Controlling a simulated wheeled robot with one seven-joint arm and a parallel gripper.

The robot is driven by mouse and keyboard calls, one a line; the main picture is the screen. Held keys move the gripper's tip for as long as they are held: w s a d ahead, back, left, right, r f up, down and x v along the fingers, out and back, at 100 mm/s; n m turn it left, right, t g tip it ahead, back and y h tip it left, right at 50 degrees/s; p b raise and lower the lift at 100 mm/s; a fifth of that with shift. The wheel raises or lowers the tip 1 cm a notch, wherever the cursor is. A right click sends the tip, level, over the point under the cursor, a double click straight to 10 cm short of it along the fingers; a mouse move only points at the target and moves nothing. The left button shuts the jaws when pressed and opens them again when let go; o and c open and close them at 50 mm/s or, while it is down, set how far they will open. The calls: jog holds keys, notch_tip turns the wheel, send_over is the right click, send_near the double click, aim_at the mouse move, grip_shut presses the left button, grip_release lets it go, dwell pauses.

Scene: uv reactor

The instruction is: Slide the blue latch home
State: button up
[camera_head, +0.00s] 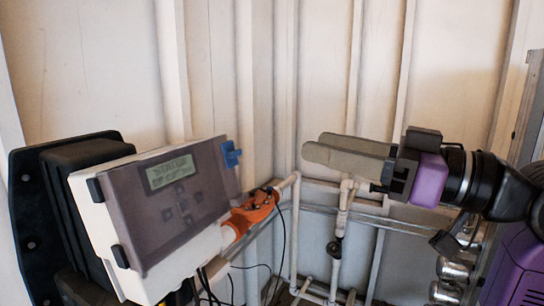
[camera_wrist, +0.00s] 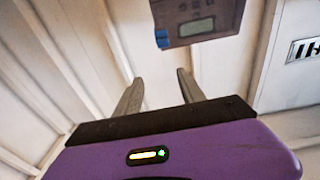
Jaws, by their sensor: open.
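The blue latch (camera_head: 231,154) is a small block on the right edge of the control box's smoky cover. The control box (camera_head: 160,205) has a white housing and a small display, and stands at the left in the head view. In the wrist view the latch (camera_wrist: 162,39) is at the lower left corner of the box (camera_wrist: 220,22), beyond the fingers. My gripper (camera_head: 312,147) is to the right of the latch in the head view, apart from it, with its grey fingers pointing left. In the wrist view my gripper (camera_wrist: 157,84) is open, with nothing between the fingers.
An orange fitting (camera_head: 252,210) and pale pipes (camera_head: 294,235) are below and right of the box. Dark cables hang beneath it. Pale ribbed wall panels (camera_head: 330,70) stand behind. The space between my fingers and the latch looks clear.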

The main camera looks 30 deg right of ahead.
jog(key=w+a+f+g+p, duration=0.1)
jog(key=w+a+f+p, duration=0.1)
jog(key=w+a, duration=0.3)
jog(key=shift+w+f, duration=0.15)
jog(key=shift+w, duration=0.35)
jog(key=shift+a, duration=0.1)
grip_shut()
dwell(1.2)
grip_release()
